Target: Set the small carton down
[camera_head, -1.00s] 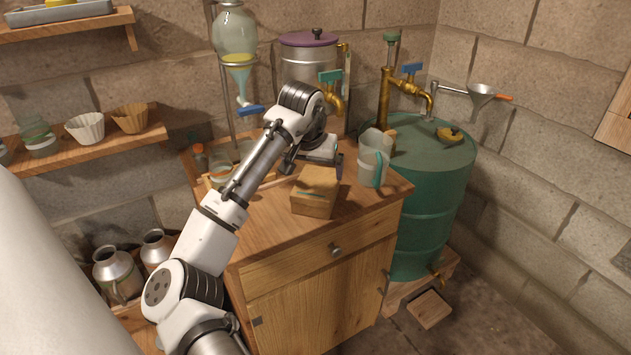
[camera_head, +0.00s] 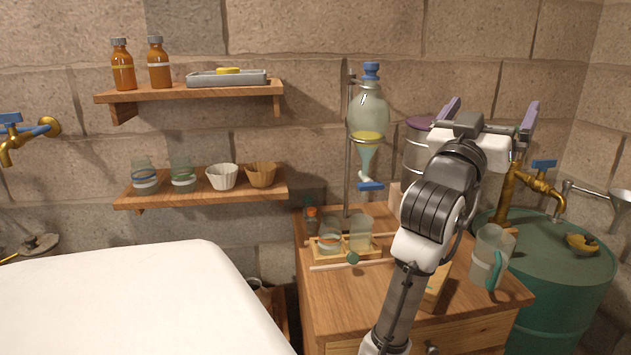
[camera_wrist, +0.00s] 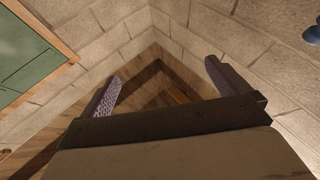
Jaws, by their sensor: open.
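The small carton (camera_head: 438,288), a tan box, sits on the wooden cabinet's top (camera_head: 345,290). It is partly hidden behind my arm in the head view. My gripper (camera_head: 489,112) is raised well above the cabinet and apart from the carton, with its two fingers spread and nothing between them. In the wrist view my gripper (camera_wrist: 162,80) is also open and empty, facing a block-wall corner and brown wood. The carton does not show clearly there.
A glass jug (camera_head: 487,255) stands right of the carton. A wooden rack (camera_head: 350,254) with glass beakers and a separating funnel (camera_head: 368,120) are at the cabinet's left and back. A metal pot (camera_head: 416,150) is behind my arm. A green drum (camera_head: 560,270) stands at right.

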